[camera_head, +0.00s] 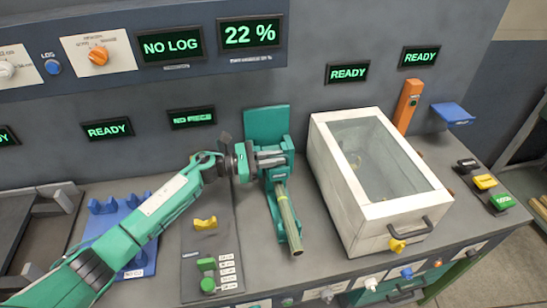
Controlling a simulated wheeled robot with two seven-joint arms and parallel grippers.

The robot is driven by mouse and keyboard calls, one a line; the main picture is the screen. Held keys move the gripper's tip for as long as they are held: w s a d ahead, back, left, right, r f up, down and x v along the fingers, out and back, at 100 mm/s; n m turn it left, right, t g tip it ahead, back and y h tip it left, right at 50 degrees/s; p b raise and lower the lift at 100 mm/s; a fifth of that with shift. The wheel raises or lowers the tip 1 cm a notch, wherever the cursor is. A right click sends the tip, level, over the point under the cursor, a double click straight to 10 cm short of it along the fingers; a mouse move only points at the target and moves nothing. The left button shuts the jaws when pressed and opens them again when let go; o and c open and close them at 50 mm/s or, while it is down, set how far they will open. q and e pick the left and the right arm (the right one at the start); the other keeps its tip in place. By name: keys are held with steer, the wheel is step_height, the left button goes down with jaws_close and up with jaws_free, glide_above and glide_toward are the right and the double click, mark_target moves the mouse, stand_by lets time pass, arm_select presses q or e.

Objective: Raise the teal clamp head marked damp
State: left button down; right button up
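A teal stand (265,123) with an upright back plate rises from the middle of the bench. A teal clamp head (284,147) sits low in front of the plate, partly hidden by my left gripper. I cannot read a "damp" mark on it. A thin olive-brown rod (288,212) slants forward from under the head along a teal base. My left gripper (271,159) reaches in from the left, its fingers at the clamp head. I cannot tell whether they grip it or only lie against it. My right gripper is not in view.
A white glass-topped box (400,212) stands close to the right of the stand. A blue rack (142,262) and a dark panel with a yellow cradle (205,223) lie left.

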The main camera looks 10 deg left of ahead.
arm_select(q)
steer(key=shift+w+a+r, duration=0.1)
steer(key=shift+r, duration=0.05)
steer(key=w+r+n+b, duration=0.1)
steer(key=n, duration=0.1)
steer(key=w+r+n+b, duration=0.1)
steer(key=shift+w+a+r+n, duration=0.3)
steer(key=shift+a+r+n, duration=0.1)
steer(key=shift+w+a+r+n+b, duration=0.25)
steer(key=shift+w+r+n+b, duration=0.25)
steer(key=shift+w+n+b, duration=0.4)
steer(key=shift+w+a+r+b, duration=0.25)
steer(key=shift+w+r+b, duration=0.2)
steer(key=shift+b, duration=0.2)
